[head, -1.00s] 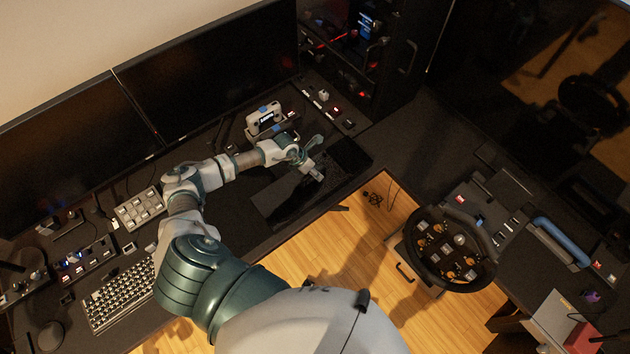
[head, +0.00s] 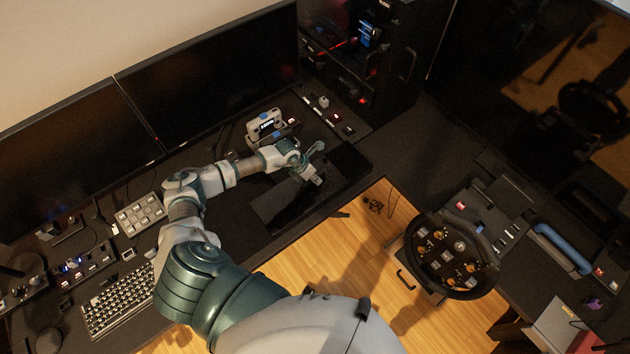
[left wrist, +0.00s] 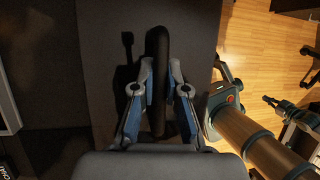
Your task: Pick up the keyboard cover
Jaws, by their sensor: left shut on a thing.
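My left gripper (head: 314,174) is above the dark desk in the middle of the head view. In the left wrist view, its two fingers (left wrist: 160,72) are shut on a long black piece with a rounded end (left wrist: 157,45), which I take to be the keyboard cover. The fingers press it from both sides. In the head view, a dark flat panel (head: 345,165) shows around and beyond the gripper; its outline merges with the dark desk, so I cannot tell whether it is lifted.
A white-keyed keyboard (head: 118,300) and a keypad (head: 140,213) lie on the left of the desk. A small device (head: 265,125) stands behind the gripper, below the monitors (head: 215,75). A racing wheel (head: 450,255) stands at right. Wooden floor (head: 330,260) shows in front.

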